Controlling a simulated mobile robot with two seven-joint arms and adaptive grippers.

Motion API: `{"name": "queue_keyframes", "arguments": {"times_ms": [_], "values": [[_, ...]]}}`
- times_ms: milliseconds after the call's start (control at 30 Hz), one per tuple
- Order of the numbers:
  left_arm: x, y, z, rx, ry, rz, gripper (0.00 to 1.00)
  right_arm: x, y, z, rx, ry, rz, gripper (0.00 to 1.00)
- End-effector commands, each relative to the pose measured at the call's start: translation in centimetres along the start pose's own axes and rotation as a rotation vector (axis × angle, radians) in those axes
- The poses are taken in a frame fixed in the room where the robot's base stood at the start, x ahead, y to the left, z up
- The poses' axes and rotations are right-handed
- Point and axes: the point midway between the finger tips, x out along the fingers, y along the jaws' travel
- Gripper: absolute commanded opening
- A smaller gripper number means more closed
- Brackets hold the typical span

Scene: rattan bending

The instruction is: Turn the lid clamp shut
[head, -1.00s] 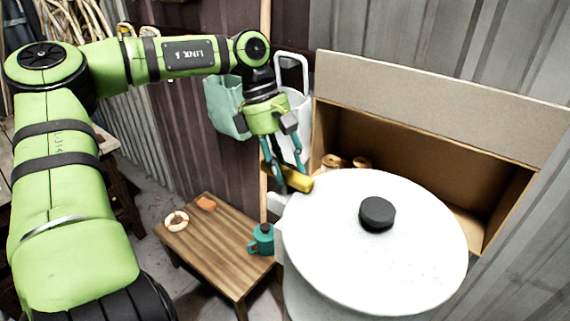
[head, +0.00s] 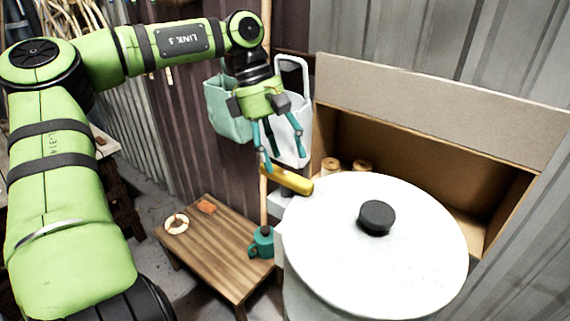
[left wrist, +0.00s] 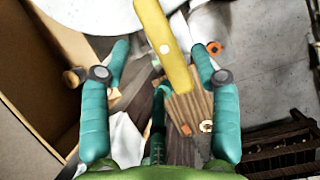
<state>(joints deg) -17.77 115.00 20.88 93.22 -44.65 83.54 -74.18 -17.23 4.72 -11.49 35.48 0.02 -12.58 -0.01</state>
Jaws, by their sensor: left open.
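The white round lid (head: 335,255) with a black knob (head: 377,217) sits on a large white vessel at the right. The yellow lid clamp (head: 287,180) is at the lid's back-left rim and points outward to the left, past the edge. My left gripper (head: 271,159) is open and points down at the clamp's outer end. In the left wrist view the yellow clamp (left wrist: 168,45) lies between the two spread teal fingers (left wrist: 160,50), with a gap on both sides. My right gripper is out of view.
An open brown box (head: 440,105) stands behind the lid, close to the wall. A low wooden table (head: 215,255) at the left holds a teal canister (head: 262,241), a ring (head: 177,223) and an orange piece (head: 207,207). Pale green (head: 225,105) and white containers hang behind my gripper.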

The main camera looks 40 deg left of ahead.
Motion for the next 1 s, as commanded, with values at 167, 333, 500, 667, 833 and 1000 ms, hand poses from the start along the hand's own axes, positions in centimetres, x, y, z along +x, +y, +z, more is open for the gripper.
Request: {"name": "queue_keyframes", "arguments": {"times_ms": [167,333,500,667,833,1000], "values": [[-4.1,0.1,0.0,0.0,0.003,0.004,0.62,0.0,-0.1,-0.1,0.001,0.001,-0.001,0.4],[-6.9,0.1,0.1,0.0,0.002,0.003,0.62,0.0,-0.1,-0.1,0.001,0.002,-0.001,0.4],[-8.2,0.0,0.1,0.001,0.001,0.0,0.62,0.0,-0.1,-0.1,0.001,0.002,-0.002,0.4],[-8.4,0.0,0.1,0.003,0.001,-0.001,0.62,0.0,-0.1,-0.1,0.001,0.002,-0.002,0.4],[-8.3,0.0,0.1,0.002,0.001,-0.001,0.62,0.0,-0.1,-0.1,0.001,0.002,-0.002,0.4],[-8.3,0.0,0.1,0.002,0.001,-0.001,0.62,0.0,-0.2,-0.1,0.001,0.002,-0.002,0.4]]}}
